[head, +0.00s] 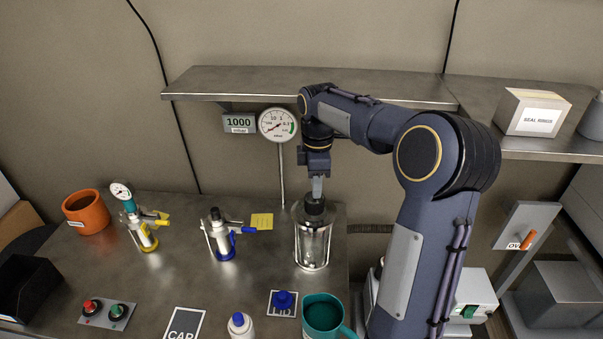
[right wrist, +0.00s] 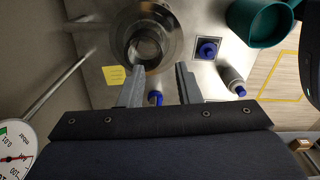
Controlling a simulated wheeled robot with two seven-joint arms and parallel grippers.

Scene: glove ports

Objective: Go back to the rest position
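My right arm reaches in from the lower right of the head view. Its gripper (head: 316,190) points down at the top of a clear glass vessel (head: 312,246) with a dark neck. In the right wrist view the two fingers (right wrist: 158,72) stand apart with nothing held between them. The vessel's round metal top (right wrist: 148,46) shows just past the fingertips. I cannot tell whether the fingers touch it. My left gripper is not in view.
A steel shelf (head: 300,84) runs behind my forearm, with a gauge (head: 278,125) below it. A teal mug (head: 322,317), blue lid (head: 284,299) and white bottle (head: 240,324) stand in front. Two valve fittings (head: 220,238) (head: 143,232) stand left. A carton (head: 533,112) sits on the right shelf.

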